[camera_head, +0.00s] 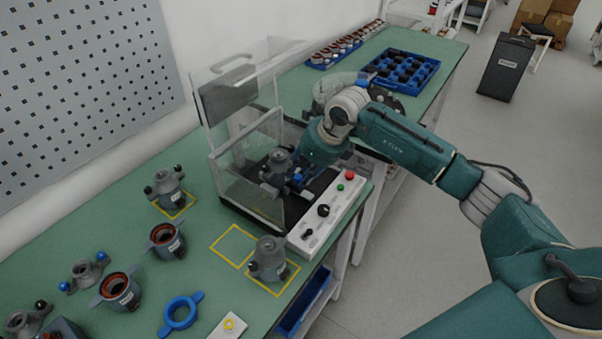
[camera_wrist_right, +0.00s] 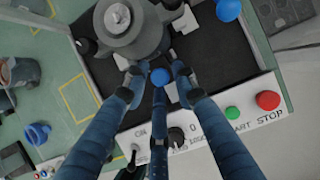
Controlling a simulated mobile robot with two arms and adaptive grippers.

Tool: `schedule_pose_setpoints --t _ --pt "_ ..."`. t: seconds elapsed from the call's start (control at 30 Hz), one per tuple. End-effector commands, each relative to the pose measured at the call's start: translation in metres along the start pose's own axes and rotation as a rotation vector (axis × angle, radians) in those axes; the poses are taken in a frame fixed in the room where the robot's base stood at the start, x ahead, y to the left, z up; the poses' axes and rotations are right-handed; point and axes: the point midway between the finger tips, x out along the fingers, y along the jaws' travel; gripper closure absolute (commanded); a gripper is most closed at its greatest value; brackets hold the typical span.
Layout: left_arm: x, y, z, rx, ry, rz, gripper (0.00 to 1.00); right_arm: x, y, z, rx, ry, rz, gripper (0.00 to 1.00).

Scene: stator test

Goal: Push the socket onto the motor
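A grey motor (camera_head: 279,162) stands in the clear-walled test station, and it fills the top of the wrist view (camera_wrist_right: 130,28). My left gripper is not in view.
The station's control panel (camera_head: 327,212) with red and green buttons lies close by the right gripper. Clear walls (camera_head: 245,150) stand on its far side. Another motor (camera_head: 269,260) stands near the front edge. Blue trays (camera_head: 403,70) sit at the back of the table.

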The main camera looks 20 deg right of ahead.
Motion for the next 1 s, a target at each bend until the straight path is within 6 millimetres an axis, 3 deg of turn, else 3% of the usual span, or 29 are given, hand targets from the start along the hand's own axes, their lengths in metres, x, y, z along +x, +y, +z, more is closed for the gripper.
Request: schedule_pose_setpoints --t 0.17,0.63,1.0 --pt "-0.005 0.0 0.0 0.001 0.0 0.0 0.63 -0.008 0.0 0.001 0.0 0.0 -0.001 0.73" --pt "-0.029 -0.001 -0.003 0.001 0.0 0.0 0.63 -0.054 0.0 0.0 0.0 0.001 0.0 0.73" --pt "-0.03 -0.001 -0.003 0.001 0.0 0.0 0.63 -0.06 0.001 0.0 0.0 0.001 0.001 0.73"
